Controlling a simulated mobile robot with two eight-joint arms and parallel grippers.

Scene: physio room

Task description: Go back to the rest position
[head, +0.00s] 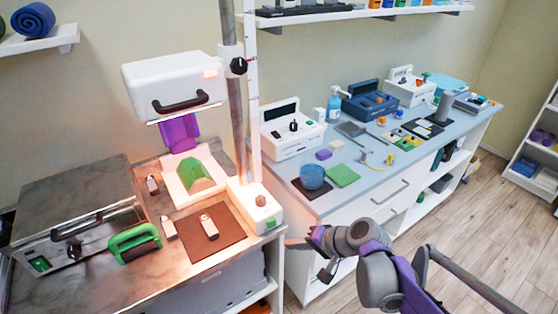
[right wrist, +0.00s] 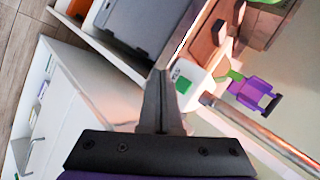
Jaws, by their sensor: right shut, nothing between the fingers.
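My right arm comes in at the lower right of the head view, and its gripper (head: 296,243) points left, in front of the gap between the left bench and the blue-grey counter. In the right wrist view the two dark fingers (right wrist: 160,78) are together with nothing between them. The gripper appears apart from both furniture pieces and holds nothing. My left gripper is not in view.
The counter (head: 318,205) holds a blue bowl (head: 312,177) and a green cloth (head: 342,175). Wooden floor (head: 500,225) lies open at the right.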

